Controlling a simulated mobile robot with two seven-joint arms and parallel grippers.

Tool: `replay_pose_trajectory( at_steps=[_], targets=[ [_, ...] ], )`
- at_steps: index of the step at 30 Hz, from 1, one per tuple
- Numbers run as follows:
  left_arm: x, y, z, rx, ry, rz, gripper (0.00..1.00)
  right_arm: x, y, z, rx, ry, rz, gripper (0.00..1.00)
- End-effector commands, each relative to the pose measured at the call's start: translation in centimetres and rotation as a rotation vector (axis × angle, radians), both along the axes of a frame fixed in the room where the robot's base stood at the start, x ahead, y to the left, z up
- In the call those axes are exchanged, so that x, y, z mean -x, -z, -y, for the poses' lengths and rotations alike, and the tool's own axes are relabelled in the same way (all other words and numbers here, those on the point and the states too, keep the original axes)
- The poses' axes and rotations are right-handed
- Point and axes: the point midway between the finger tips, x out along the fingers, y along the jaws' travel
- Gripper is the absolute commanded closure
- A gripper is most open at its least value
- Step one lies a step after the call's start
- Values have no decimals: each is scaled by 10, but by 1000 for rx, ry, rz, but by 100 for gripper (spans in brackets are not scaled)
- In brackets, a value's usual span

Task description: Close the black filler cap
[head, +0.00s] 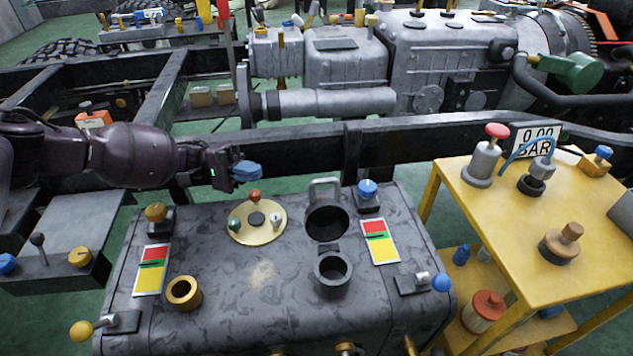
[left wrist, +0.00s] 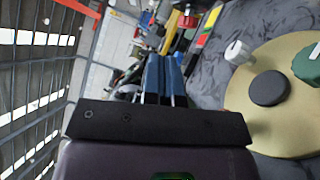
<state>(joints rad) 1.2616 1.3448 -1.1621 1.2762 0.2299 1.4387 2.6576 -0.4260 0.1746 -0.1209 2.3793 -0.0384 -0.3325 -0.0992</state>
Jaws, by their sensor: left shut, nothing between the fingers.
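The black filler cap (head: 327,221) stands open, tilted up on its hinge, with a grey handle (head: 324,185) at its top. The black filler neck (head: 333,274) is in front of it, its round mouth uncovered. Both are on top of the dark grey mottled tank (head: 215,320). My left gripper (head: 247,171) is shut and empty, above the tank's back edge, to the left of the cap and apart from it. Its blue fingers (left wrist: 163,78) lie side by side in the left wrist view. I cannot make out the cap clearly there. My right gripper is not in view.
A brass disc (head: 257,235) with small knobs lies left of the cap; it also shows in the left wrist view (left wrist: 245,125). A blue knob (head: 368,188) stands right of the cap. A brass ring (head: 183,292) is front left. A yellow table (head: 500,225) stands right.

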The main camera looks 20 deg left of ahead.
Motion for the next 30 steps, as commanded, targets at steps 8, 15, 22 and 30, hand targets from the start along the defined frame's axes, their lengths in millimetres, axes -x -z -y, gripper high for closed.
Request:
replay_pose_trajectory(
  at_steps=[8,15,22,30],
  targets=[
    [0,4,11,-1,2,-14,100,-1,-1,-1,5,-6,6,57],
    [0,-1,51,0,4,-15,100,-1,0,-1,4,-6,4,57],
    [-1,-5,92,1,4,-16,100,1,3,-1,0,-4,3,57],
    [17,-14,115,-2,3,-16,100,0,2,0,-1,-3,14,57]
  ],
)
